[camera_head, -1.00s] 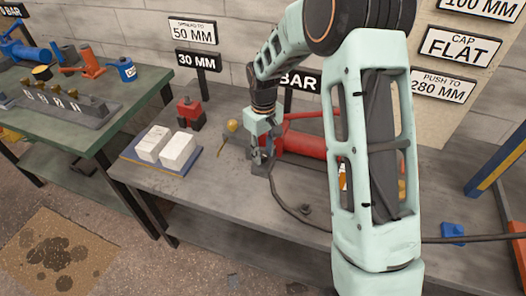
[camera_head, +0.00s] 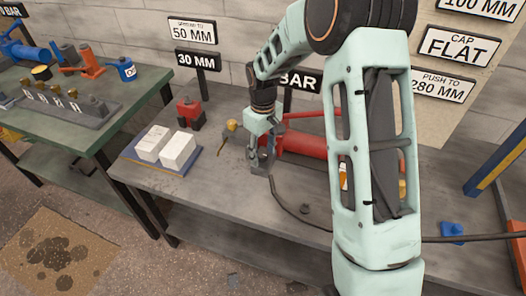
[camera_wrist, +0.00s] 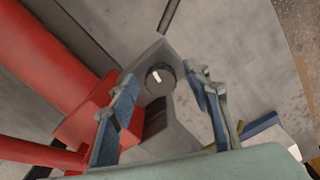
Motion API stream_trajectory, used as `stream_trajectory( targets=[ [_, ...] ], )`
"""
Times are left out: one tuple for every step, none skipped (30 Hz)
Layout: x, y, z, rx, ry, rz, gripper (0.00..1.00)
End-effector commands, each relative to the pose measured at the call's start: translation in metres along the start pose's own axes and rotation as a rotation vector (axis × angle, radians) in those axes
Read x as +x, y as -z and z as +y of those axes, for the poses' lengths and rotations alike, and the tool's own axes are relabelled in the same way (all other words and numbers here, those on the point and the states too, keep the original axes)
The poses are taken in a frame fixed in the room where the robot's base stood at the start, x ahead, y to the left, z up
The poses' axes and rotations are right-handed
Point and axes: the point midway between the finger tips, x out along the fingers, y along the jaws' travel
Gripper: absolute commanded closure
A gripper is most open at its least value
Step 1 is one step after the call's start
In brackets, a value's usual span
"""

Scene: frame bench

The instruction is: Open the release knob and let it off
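The release knob (camera_wrist: 159,79) is a dark round knob with a white mark, on a grey block (camera_wrist: 170,130) at the end of the red pump (camera_wrist: 65,65). In the wrist view it lies between and beyond my two blue-padded fingertips, with a gap on each side. My gripper (camera_head: 261,160) is open and reaches down at the left end of the red pump (camera_head: 305,144) on the grey bench. In the head view my gripper hides the knob. I cannot tell how deep the fingertips are relative to it.
A dark hose (camera_head: 290,209) runs along the bench front. A brass-coloured piece (camera_head: 232,125) is left of my gripper. White blocks (camera_head: 178,151) sit on a blue tray further left, with a small red tool (camera_head: 190,113) behind. Signs stand at the back.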

Motion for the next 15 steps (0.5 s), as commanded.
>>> stream_trajectory(
  targets=[
    [0.000,0.000,0.000,0.000,0.000,0.000,0.56],
    [0.000,0.000,0.000,0.000,0.000,0.000,0.56],
    [0.000,0.000,0.000,0.000,0.000,0.000,0.56],
    [0.000,0.000,0.000,0.000,0.000,-0.001,0.56],
    [0.000,0.000,0.000,0.000,0.000,-0.001,0.56],
    [0.000,0.000,0.000,0.000,0.000,0.000,0.56],
    [-0.001,0.000,0.000,0.000,0.000,0.000,0.56],
    [-0.003,0.000,0.000,0.001,0.000,0.001,0.56],
    [-0.006,0.000,0.001,0.001,-0.001,0.002,0.56],
    [-0.010,0.001,0.001,0.001,-0.001,0.002,0.56],
    [-0.014,0.001,0.001,0.001,-0.001,0.002,0.56],
    [-0.020,0.001,0.001,0.001,-0.002,0.003,0.56],
    [-0.026,0.001,0.001,0.001,-0.002,0.004,0.56],
    [-0.032,0.001,0.001,0.001,-0.002,0.003,0.56],
    [-0.041,0.001,0.001,0.001,-0.003,0.004,0.56]
  ],
)
